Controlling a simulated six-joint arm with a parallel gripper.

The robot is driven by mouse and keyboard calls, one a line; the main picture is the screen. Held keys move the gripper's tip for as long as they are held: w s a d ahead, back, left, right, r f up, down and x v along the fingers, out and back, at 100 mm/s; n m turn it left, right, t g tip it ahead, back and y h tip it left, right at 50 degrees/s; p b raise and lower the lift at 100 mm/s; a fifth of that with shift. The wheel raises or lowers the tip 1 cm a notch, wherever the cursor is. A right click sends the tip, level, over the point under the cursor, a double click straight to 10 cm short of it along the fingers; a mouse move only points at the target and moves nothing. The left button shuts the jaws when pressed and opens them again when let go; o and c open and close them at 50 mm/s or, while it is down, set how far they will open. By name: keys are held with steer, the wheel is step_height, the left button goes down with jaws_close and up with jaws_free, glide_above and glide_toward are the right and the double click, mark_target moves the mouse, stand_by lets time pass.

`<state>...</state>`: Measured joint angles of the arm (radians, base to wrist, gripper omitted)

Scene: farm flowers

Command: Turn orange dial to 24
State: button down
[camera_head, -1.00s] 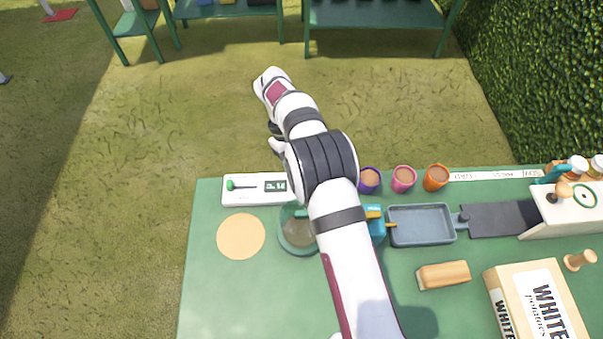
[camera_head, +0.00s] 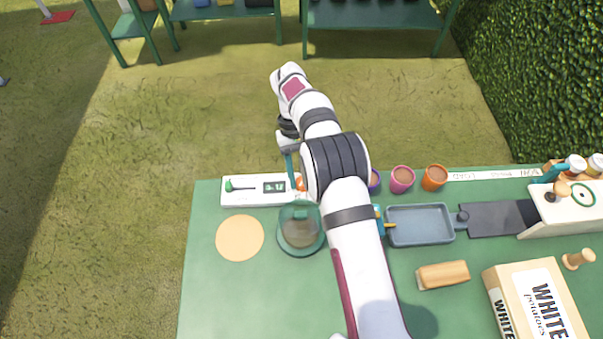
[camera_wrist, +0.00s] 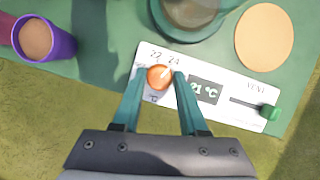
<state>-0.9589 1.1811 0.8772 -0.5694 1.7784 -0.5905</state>
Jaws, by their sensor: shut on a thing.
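The orange dial (camera_wrist: 159,77) sits on a white control panel (camera_wrist: 225,97) with the printed numbers 22 and 24 above it in the wrist view. A light pointer mark on the dial leans toward the 24. My gripper (camera_wrist: 159,79) has its teal fingers on both sides of the dial and is shut on it. A small dark display (camera_wrist: 205,91) beside the dial reads what looks like 21 °C. In the head view the panel (camera_head: 240,197) lies at the table's back left edge, and my arm hides part of the dial.
A green slider (camera_wrist: 270,112) is on the panel. A glass dome (camera_head: 300,232) and a tan disc (camera_head: 240,238) stand close in front. Purple, pink (camera_head: 402,179) and orange (camera_head: 434,177) pots stand to the right, with a blue-grey tray (camera_head: 420,225) nearer.

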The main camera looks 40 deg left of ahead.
steer(key=shift+c, duration=2.2)
jaws_free()
steer(key=v, duration=0.7)
steer(key=shift+r, duration=0.2)
steer(key=shift+a, duration=0.15)
